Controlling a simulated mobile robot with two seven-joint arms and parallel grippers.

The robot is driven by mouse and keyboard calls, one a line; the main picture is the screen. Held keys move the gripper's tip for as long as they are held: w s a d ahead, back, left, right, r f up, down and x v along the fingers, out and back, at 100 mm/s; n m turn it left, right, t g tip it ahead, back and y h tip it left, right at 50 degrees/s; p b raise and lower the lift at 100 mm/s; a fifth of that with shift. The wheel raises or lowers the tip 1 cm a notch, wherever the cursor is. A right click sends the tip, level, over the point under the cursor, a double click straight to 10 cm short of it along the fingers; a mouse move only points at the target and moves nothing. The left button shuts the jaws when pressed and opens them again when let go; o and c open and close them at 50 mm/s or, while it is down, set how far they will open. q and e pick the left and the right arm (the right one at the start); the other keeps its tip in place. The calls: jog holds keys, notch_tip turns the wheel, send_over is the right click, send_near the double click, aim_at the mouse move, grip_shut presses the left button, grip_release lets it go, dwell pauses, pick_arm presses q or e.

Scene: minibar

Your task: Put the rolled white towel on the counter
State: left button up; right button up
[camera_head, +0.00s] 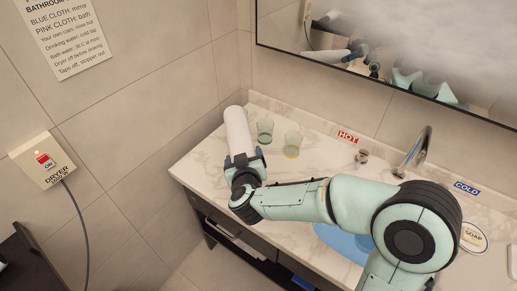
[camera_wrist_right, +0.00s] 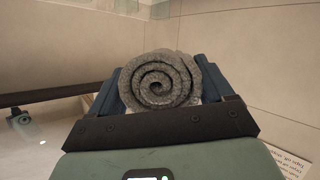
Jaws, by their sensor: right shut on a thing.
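The rolled white towel (camera_head: 237,130) is at the left end of the marble counter (camera_head: 205,160), near the wall corner. My right gripper (camera_head: 244,165) is shut on its near end. In the right wrist view the towel's spiral end (camera_wrist_right: 160,80) sits between the two fingers of the gripper (camera_wrist_right: 165,95) and looks grey in shadow. The towel is over the counter top; I cannot tell whether it touches the surface. My left gripper is not in view.
A greenish glass (camera_head: 265,131) and a yellowish glass (camera_head: 292,145) stand just right of the towel. A tap (camera_head: 418,150), a HOT label (camera_head: 347,137), a blue basin area (camera_head: 343,242) and a soap dish (camera_head: 473,237) are farther right. A mirror (camera_head: 400,55) hangs behind.

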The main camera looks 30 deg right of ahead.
jog(key=shift+d+r, duration=0.15)
jog(key=shift+r, duration=0.3)
jog(key=shift+w+d+f, duration=0.1)
jog(key=shift+f, duration=0.25)
notch_tip(320, 180, down, 14)
jog(key=b, duration=0.4)
jog(key=shift+b, duration=0.3)
notch_tip(320, 180, down, 5)
jog(key=shift+b, duration=0.55)
jog(key=o, duration=1.1)
jog(key=shift+c, duration=0.2)
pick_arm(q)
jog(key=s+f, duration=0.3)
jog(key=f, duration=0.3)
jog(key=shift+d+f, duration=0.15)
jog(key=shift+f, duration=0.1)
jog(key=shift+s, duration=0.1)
